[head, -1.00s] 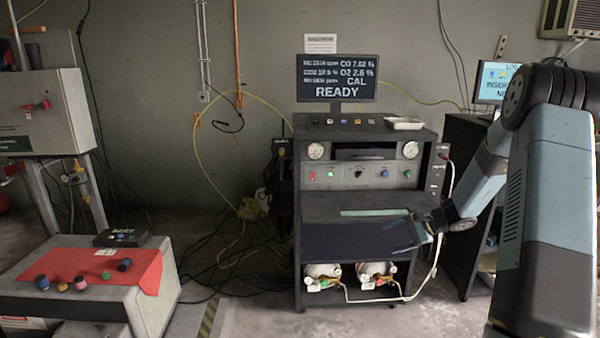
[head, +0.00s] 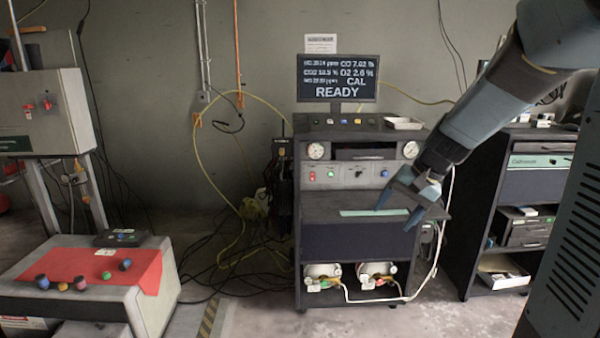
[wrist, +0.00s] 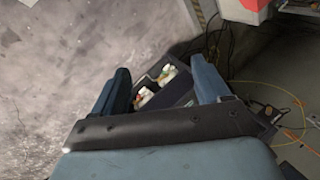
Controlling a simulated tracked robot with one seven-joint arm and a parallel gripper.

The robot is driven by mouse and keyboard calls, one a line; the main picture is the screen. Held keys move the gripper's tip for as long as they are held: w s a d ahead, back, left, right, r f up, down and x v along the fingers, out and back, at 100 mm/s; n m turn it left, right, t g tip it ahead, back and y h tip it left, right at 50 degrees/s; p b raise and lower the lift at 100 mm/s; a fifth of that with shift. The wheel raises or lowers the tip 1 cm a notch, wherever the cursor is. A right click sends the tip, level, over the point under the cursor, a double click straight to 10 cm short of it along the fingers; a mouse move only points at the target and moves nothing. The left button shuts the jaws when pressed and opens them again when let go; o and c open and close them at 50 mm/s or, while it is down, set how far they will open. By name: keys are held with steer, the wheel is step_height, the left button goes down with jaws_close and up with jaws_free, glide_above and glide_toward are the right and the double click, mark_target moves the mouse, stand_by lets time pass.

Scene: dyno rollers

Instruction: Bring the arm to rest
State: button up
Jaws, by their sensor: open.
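My gripper (head: 396,216) is in front of the right part of the analyser cabinet (head: 350,240), near its shelf in the head view. Its fingers point down and are spread apart with nothing between them. In the wrist view my gripper (wrist: 165,82) shows two blue fingers apart, with the dark cabinet (wrist: 172,100) and its gas bottles some way beyond. My arm comes down from the upper right. I cannot tell the exact gap between the gripper and the shelf.
A monitor (head: 338,78) reading READY and a white tray (head: 404,123) are on top of the cabinet. A dark shelf unit (head: 520,205) stands at right. A red-topped roller bench (head: 90,266) with small coloured pieces is at left. Cables lie on the floor between.

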steer(key=s+r+n+t+h, duration=0.1)
steer(key=s+r+n+h, duration=0.1)
steer(key=s, duration=0.8)
steer(key=s+d+r+n+t+h, duration=0.1)
steer(key=s+r, duration=0.4)
steer(key=s, duration=0.5)
steer(key=shift+s+r+n+t+h, duration=0.2)
steer(key=shift+n+t+h, duration=0.5)
steer(key=shift+n+h, duration=0.1)
